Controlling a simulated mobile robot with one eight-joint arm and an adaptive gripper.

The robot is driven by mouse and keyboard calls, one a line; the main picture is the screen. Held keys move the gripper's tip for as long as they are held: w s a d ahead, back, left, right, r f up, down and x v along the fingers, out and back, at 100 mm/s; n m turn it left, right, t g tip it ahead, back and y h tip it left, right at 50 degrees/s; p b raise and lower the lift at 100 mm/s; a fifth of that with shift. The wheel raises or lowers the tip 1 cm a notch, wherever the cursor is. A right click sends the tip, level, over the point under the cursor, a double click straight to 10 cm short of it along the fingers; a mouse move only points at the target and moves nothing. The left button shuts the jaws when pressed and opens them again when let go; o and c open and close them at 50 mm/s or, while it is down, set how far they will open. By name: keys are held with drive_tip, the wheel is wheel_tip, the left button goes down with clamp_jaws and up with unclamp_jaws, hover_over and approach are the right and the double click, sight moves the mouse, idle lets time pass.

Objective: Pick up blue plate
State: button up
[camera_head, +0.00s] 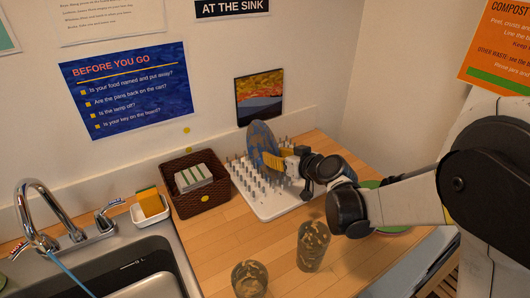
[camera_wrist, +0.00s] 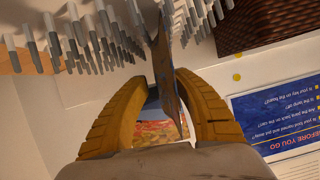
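The blue plate (camera_head: 262,138) stands on edge among the pegs of a white drying rack (camera_head: 273,208). In the wrist view the plate (camera_wrist: 163,65) shows nearly edge-on, a thin speckled disc. My gripper (camera_head: 272,160) has yellow fingers and is at the plate's right side in the head view. In the wrist view my gripper (camera_wrist: 162,80) is open, with one finger on each side of the plate. The plate is close to the right finger, and a narrow gap shows by the left one. Whether the right finger touches it, I cannot tell.
A brown basket (camera_head: 197,207) holding a striped item stands left of the rack. Two patterned cups (camera_head: 313,246) (camera_head: 250,279) stand at the front. A green dish (camera_head: 392,225) lies partly behind my arm. The sink (camera_head: 125,268) is at left, and a small picture (camera_head: 259,97) hangs behind.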

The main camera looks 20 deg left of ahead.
sight(266, 134)
drive_tip(key=b+x, duration=0.1)
drive_tip(key=x, duration=0.4)
drive_tip(key=shift+d+f, duration=0.1)
drive_tip(key=shift+s, duration=0.1)
drive_tip(key=shift+c, duration=0.4)
clamp_jaws()
drive_tip(key=shift+d, duration=0.1)
drive_tip(key=shift+r, duration=0.2)
wheel_tip(266, 134, up, 7)
drive_tip(key=p, duration=0.4)
drive_tip(key=shift+p, duration=0.3)
drive_tip(key=s+d+b, duration=0.1)
drive_tip(key=s+d, duration=1)
drive_tip(key=d, duration=0.3)
